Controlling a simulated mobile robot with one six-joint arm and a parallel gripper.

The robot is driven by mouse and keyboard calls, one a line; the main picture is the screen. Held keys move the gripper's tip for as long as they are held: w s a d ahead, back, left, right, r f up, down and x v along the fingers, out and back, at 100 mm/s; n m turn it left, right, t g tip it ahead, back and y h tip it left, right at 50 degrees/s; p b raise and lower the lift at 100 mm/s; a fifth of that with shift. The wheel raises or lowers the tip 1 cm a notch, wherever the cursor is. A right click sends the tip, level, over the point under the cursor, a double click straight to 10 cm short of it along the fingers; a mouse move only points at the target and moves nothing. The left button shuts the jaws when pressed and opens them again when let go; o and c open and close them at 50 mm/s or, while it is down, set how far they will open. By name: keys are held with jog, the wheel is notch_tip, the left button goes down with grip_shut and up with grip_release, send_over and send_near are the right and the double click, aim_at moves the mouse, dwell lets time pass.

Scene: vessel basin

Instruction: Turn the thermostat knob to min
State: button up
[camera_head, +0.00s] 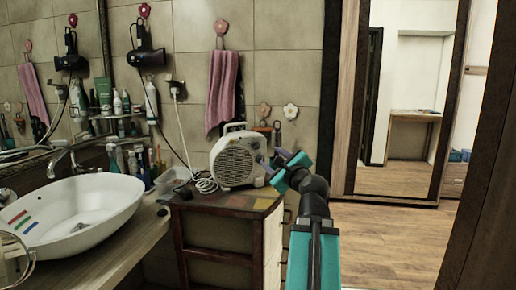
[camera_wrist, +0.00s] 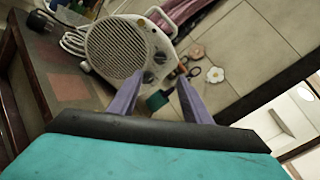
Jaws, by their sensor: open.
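A white fan heater (camera_head: 233,160) with a round grille stands on the small cabinet; it also shows in the wrist view (camera_wrist: 117,48). Two dark knobs sit on its front beside the grille, an upper knob (camera_wrist: 160,57) and a lower knob (camera_wrist: 148,77). I cannot read which one is the thermostat or where either points. My gripper (camera_head: 268,163) is open and empty, just right of the heater's front. In the wrist view its two purple fingers (camera_wrist: 160,79) point toward the knobs, with the left fingertip close to the lower knob. Contact cannot be told.
The cabinet (camera_head: 222,237) has a patterned top, with a coiled white cable (camera_head: 206,185) left of the heater. A basin (camera_head: 70,215) stands at left. A pink towel (camera_head: 221,90) hangs behind. Wooden floor (camera_head: 400,240) is clear at right.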

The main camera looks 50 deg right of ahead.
aim_at(258, 148)
jog(key=p+x, duration=0.1)
jog(key=p, duration=0.1)
jog(key=p+x, duration=0.1)
jog(key=shift+w+r+p, duration=0.2)
jog(key=shift+w+p, duration=0.05)
jog(key=shift+p, duration=0.15)
jog(key=p+x, duration=0.2)
jog(key=p, duration=0.5)
jog(key=shift+w+d+p, duration=0.1)
jog(key=shift+w+p, duration=0.05)
jog(key=shift+p, duration=0.2)
jog(key=w+p, duration=0.1)
jog(key=p, duration=0.1)
jog(key=shift+d+p, duration=0.3)
jog(key=shift+p, duration=0.05)
jog(key=p+x, duration=0.1)
jog(key=p, duration=0.4)
jog(key=shift+w+d+f, duration=0.1)
jog(key=shift+w+d, duration=0.05)
jog(key=shift+w, duration=0.15)
jog(key=shift+p+x, duration=0.35)
jog(key=shift+x, duration=2.35)
jog(key=shift+f, duration=0.1)
